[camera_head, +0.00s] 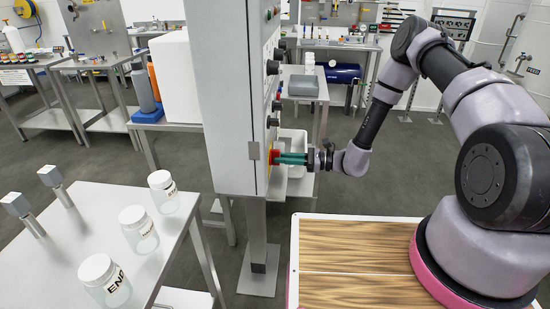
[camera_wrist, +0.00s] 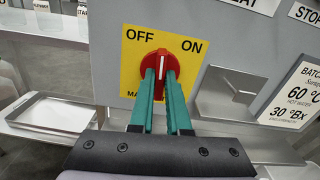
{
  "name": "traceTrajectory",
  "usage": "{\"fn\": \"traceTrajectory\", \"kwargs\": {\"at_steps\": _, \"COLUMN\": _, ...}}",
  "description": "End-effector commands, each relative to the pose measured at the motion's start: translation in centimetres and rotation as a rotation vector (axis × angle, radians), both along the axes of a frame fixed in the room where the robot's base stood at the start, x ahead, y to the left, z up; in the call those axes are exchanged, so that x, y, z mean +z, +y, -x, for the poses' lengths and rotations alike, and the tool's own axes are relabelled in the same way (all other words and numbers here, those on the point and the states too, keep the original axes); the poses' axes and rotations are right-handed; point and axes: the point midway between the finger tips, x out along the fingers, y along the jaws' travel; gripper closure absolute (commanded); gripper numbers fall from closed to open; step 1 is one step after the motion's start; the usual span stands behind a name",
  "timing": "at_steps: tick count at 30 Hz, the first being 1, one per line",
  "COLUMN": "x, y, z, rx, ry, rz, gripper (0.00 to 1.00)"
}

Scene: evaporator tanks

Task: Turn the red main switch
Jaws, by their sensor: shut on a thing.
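The red main switch (camera_wrist: 160,72) sits on a yellow plate (camera_wrist: 140,50) marked OFF at the left and ON at the right. Its white line points about straight up, between the two words. My gripper (camera_wrist: 161,80) has its two green fingers shut on the switch knob, one on each side. In the head view the switch (camera_head: 275,157) shows on the side of the grey cabinet (camera_head: 232,100), with my gripper (camera_head: 283,158) reaching it from the right. The lower part of the knob is hidden between the fingers.
A table (camera_head: 95,225) with several lidded jars stands at the left front. A metal bracket plate (camera_wrist: 230,92) sits just right of the switch. A white tray (camera_wrist: 52,113) is below left. Several dark knobs line the cabinet side above the switch.

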Motion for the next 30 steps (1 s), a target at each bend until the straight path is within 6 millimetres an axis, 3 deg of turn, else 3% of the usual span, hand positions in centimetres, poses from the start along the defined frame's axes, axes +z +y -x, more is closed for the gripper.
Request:
{"fn": "traceTrajectory", "kwargs": {"at_steps": 10, "x": -0.09, "y": -0.1, "z": 0.02, "rx": 0.0, "ry": 0.052, "rz": 0.0, "gripper": 1.0}}
{"fn": "traceTrajectory", "kwargs": {"at_steps": 17, "x": -0.1, "y": -0.1, "z": 0.03, "rx": 0.0, "ry": 0.216, "rz": -0.004, "gripper": 1.0}}
{"fn": "traceTrajectory", "kwargs": {"at_steps": 25, "x": -0.1, "y": -0.12, "z": 0.03, "rx": 0.0, "ry": 0.233, "rz": -0.005, "gripper": 1.0}}
{"fn": "traceTrajectory", "kwargs": {"at_steps": 30, "x": -0.11, "y": -0.15, "z": 0.02, "rx": -0.001, "ry": 0.371, "rz": -0.01, "gripper": 1.0}}
